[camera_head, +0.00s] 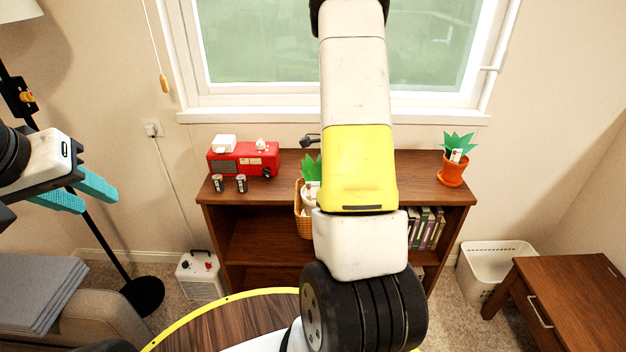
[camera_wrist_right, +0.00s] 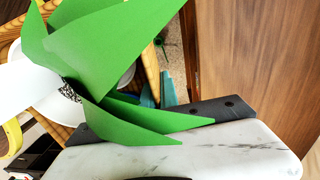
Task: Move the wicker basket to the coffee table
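In the right wrist view the leaves (camera_wrist_right: 110,45) cover much of the basket (camera_wrist_right: 150,68). My right gripper (camera_wrist_right: 159,92) has teal fingertips close to the basket's rim, one apparently on each side; leaves hide whether they press on it. My left gripper (camera_head: 78,192) is open and empty at the left, far from the basket. A round wooden table top with a yellow rim (camera_head: 190,318), likely the coffee table, is at the bottom.
A white bin (camera_head: 490,268) and a drawer table (camera_head: 575,295) are right; a floor lamp and sofa are left.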

